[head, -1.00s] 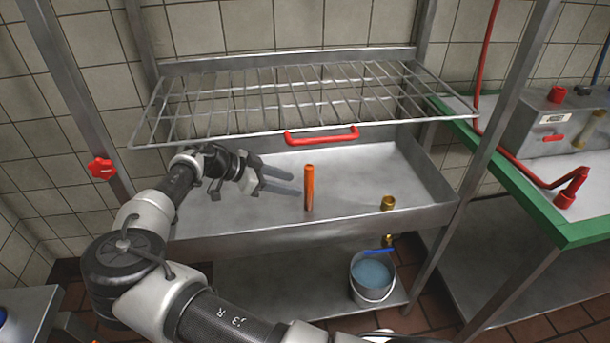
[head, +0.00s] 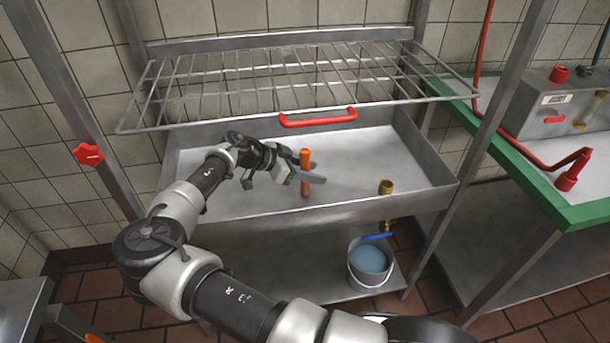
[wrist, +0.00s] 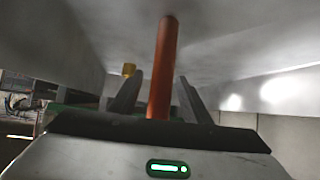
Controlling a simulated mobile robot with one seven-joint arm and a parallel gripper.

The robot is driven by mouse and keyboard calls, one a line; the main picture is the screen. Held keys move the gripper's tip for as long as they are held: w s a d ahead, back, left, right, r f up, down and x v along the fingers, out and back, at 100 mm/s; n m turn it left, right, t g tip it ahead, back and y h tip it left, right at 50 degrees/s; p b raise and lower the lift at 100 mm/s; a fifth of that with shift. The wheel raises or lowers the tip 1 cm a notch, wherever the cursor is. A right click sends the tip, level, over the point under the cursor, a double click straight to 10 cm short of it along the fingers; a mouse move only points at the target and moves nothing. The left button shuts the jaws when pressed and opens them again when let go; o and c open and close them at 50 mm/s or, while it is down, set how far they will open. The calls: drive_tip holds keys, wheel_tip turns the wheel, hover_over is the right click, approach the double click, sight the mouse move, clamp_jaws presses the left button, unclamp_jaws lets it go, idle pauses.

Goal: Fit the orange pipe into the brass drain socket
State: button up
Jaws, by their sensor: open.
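The orange pipe (head: 305,158) stands upright in the metal sink basin, left of the brass drain socket (head: 386,187) near the basin's front right. My gripper (head: 312,172) is at the pipe with its fingers open, one on each side of it. In the wrist view, the pipe (wrist: 161,70) shows between the two dark fingers of my gripper (wrist: 158,98), with gaps beside it. The far finger is partly hidden behind the pipe in the head view.
A wire rack (head: 290,85) with a red handle (head: 318,118) hangs over the back of the basin (head: 300,212). The basin has raised walls. A bucket (head: 370,262) of bluish liquid stands below. A green-edged bench (head: 555,205) is at right. The basin floor around the socket is clear.

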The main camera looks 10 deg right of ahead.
drive_tip(key=shift+x, duration=0.75)
clamp_jaws()
drive_tip(key=shift+r, duration=0.1)
